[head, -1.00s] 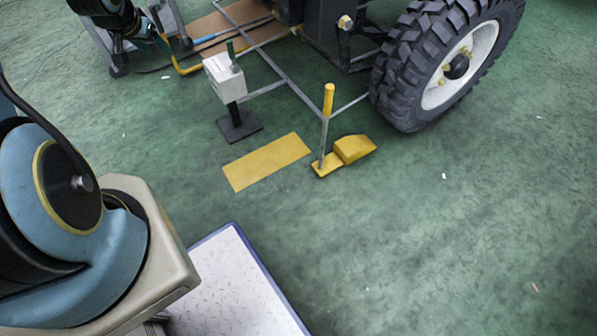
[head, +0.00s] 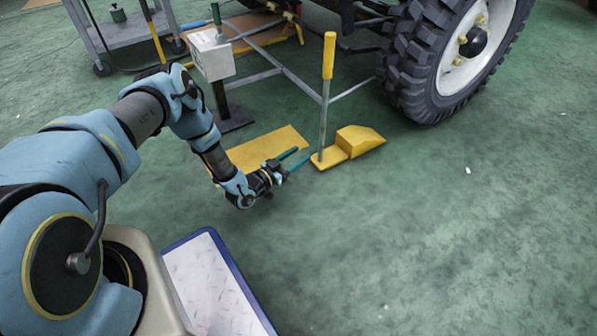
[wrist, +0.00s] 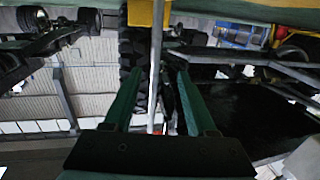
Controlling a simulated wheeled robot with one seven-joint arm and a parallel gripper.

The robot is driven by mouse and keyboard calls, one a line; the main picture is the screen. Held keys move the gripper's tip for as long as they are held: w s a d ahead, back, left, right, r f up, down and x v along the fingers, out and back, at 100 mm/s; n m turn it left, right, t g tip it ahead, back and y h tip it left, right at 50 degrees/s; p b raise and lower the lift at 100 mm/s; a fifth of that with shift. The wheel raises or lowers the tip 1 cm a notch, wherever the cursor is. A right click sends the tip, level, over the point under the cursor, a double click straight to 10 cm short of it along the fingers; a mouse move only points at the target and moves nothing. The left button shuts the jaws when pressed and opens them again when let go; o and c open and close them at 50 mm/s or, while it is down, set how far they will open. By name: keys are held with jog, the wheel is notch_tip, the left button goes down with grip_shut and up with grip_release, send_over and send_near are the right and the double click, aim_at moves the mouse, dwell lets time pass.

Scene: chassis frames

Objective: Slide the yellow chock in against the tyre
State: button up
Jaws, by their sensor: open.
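The yellow chock (head: 358,140) lies on the green floor in the head view, its wedge end pointing right. Its base plate carries an upright grey pole with a yellow grip (head: 329,56). The black tyre (head: 412,80) stands up and to the right of it, with a floor gap between them. My gripper (head: 302,157) is open and low, just left of the pole, its teal fingers pointing at it. In the wrist view my gripper (wrist: 160,78) shows the grey pole (wrist: 157,50) between its fingers in the picture; contact cannot be told. Yellow of the chock (wrist: 140,12) shows at the top.
A flat yellow floor patch (head: 268,148) lies behind my gripper. A white box on a black stand (head: 212,55) and a grey frame (head: 285,72) are beyond it. A trolley (head: 130,40) stands back left.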

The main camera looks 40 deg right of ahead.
aim_at(320, 144)
jog(key=d+b, duration=0.1)
jog(key=d, duration=0.2)
jog(key=d+b, duration=0.1)
jog(key=d, duration=0.2)
jog(key=d+f+b, duration=0.1)
jog(key=d+b, duration=0.1)
jog(key=d, duration=0.1)
jog(key=shift+w+d, duration=0.2)
jog(key=shift+w, duration=0.05)
jog(key=shift+w+d+r, duration=0.1)
jog(key=shift+w+d, duration=0.05)
jog(key=shift+d, duration=0.5)
grip_shut()
dwell(0.6)
